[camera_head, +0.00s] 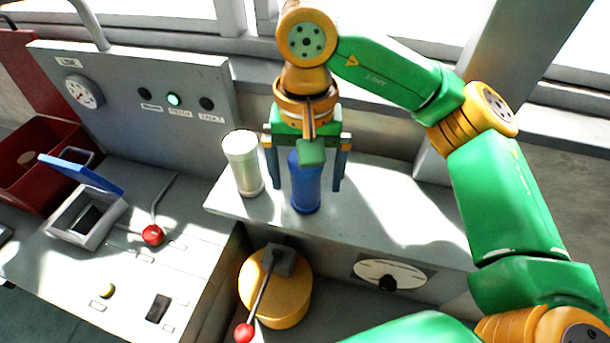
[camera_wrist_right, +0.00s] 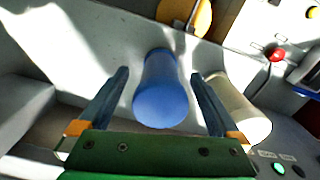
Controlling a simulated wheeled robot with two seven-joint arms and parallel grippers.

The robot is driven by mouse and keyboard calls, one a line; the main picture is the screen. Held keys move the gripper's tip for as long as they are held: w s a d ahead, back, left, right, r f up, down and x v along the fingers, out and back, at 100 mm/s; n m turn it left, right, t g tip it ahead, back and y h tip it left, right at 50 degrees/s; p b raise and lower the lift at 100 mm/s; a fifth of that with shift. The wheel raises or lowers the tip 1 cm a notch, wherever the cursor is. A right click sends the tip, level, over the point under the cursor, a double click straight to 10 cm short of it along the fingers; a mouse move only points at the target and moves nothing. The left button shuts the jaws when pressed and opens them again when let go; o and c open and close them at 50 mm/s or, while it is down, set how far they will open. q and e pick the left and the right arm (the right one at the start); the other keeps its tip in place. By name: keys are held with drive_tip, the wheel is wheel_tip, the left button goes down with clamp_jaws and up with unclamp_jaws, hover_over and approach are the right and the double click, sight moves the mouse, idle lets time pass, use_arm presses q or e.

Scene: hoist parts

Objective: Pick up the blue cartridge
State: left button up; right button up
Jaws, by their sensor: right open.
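The blue cartridge (camera_head: 305,186) stands upright on the grey ledge in the head view. It also shows in the right wrist view (camera_wrist_right: 161,92), between the two fingers and apart from both. My right gripper (camera_head: 306,186) is open and reaches down over the cartridge, one finger on each side of it. The gripper also shows in the right wrist view (camera_wrist_right: 160,76). The upper part of the cartridge is partly hidden by the gripper in the head view. My left gripper is not in view.
A white cartridge (camera_head: 243,163) stands just left of the blue one, close to a finger. Below the ledge (camera_head: 390,217) are a yellow drum (camera_head: 288,300) with a red-knobbed lever (camera_head: 259,301) and a dial (camera_head: 388,273). A control panel (camera_head: 150,98) stands left. The ledge is clear on the right.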

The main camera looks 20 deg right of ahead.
drive_tip(key=shift+w+f, duration=0.1)
drive_tip(key=shift+f, duration=0.6)
drive_tip(key=shift+w+f, duration=0.1)
drive_tip(key=shift+f, duration=0.4)
drive_tip(key=c, duration=1.6)
drive_tip(key=shift+o, duration=0.2)
drive_tip(key=shift+r, duration=0.6)
drive_tip(key=s+a+r+p, duration=0.1)
drive_tip(key=a+r+p, duration=0.2)
drive_tip(key=a+r, duration=0.9)
drive_tip(key=shift+a, duration=1.05)
